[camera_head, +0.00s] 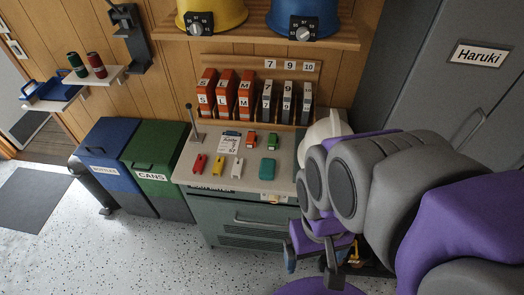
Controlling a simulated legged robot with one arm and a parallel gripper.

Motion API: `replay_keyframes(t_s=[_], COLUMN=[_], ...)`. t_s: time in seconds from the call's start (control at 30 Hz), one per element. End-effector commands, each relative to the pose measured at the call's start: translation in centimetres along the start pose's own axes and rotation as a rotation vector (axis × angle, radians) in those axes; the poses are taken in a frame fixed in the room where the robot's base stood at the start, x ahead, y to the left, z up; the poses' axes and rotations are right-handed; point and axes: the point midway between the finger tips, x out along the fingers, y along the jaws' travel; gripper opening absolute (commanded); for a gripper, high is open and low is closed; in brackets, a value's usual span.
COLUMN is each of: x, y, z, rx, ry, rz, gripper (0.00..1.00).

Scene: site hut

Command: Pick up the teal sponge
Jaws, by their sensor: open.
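A teal block that looks like the sponge (267,168) lies flat on the right part of the light top of a grey cabinet (235,179). Its whole top face shows and nothing covers it. My gripper (326,252) hangs in front of the cabinet's right side, lower in the picture than the sponge and to its right. It is open and apart from the sponge. No thing shows between its fingers, though my arm hides part of this area.
Small red, yellow, white, orange and green items lie near the sponge, with a white card (230,141). A lever (193,121) stands at the left rear. Red and grey binders (227,93) stand behind. A white helmet (322,126) is partly hidden by my arm. Blue and green bins (158,160) stand left.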

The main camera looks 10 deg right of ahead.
Motion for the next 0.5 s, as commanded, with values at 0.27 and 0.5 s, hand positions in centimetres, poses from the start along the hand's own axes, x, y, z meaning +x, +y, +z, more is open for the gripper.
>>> replay_keyframes(t_s=[0.27, 0.5], x=[-1.1, -3.3], y=[0.5, 1.9], z=[-2.9, -11.4], rx=[0.063, 0.211], ry=[0.013, 0.054], rz=[0.0, 0.009], gripper=[0.92, 0.92])
